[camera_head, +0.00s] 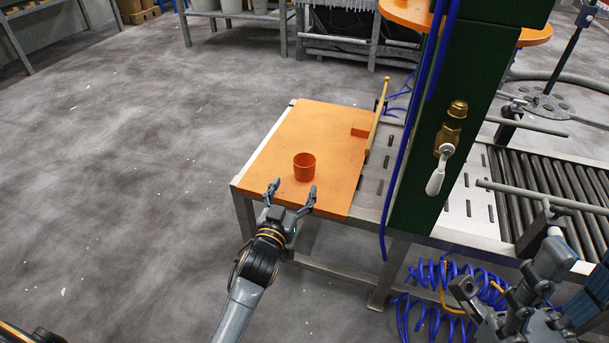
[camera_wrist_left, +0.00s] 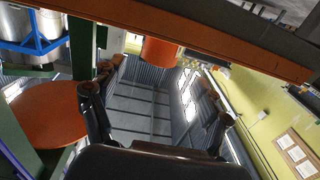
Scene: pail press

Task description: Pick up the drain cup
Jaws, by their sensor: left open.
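The drain cup, an orange open-topped cup (camera_head: 304,168), stands upright on the orange board near its front edge. My left gripper (camera_head: 292,192) is open and empty, just on the near side of the cup, with its fingers spread towards it. In the left wrist view the cup (camera_wrist_left: 160,52) shows beyond the open fingers (camera_wrist_left: 156,98), centred at the top and partly cut by the board's edge. The cup and the fingers look apart. My right gripper (camera_head: 510,308) is at the lower right, away from the cup; its jaws are unclear.
The orange board (camera_head: 290,135) lies on a metal table; most of it is bare. A small orange block (camera_head: 361,129) and a yellow bar (camera_head: 377,120) are at its right. A green column (camera_head: 428,150) with a brass valve (camera_head: 449,135) stands right, before a roller conveyor (camera_head: 560,185). Blue coiled hoses (camera_head: 428,310) hang below.

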